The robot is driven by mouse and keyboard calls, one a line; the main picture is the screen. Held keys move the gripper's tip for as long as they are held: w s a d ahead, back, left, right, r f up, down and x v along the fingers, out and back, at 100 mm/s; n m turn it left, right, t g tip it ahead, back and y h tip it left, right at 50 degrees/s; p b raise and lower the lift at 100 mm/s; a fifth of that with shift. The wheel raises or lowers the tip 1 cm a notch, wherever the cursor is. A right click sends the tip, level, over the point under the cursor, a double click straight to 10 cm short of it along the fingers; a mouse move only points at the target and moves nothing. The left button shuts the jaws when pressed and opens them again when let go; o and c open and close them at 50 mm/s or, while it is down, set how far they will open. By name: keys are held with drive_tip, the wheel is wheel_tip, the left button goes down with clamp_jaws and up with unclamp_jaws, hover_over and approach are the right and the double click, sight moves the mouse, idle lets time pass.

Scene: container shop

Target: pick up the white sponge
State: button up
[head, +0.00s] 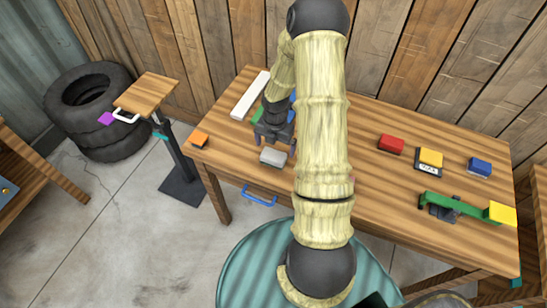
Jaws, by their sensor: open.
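A small pale grey-white block (273,157), which looks like the white sponge, lies on the wooden table (330,185) near its front edge, left of my arm. My gripper (273,141) is open and points down just behind the block in the picture. Its fingers are apart with nothing seen between them. I cannot tell from this view how high the gripper is above the table.
Green and blue things behind my gripper are partly hidden. A long white bar (250,95) lies farther back. Red (391,144), yellow (430,158) and blue (479,167) blocks and a green-armed device (450,204) stand right.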

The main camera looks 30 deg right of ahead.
sight(273, 154)
drive_tip(key=shift+s+a+f, duration=0.1)
drive_tip(key=shift+a+f, duration=0.05)
drive_tip(key=shift+f, duration=0.3)
drive_tip(key=f+p, duration=0.1)
drive_tip(key=f, duration=0.3)
drive_tip(key=shift+a+f, duration=0.1)
drive_tip(key=shift+a, duration=0.1)
drive_tip(key=c, duration=1)
wheel_tip(273, 154, up, 10)
drive_tip(key=shift+r+b, duration=0.1)
drive_tip(key=shift+b, duration=0.3)
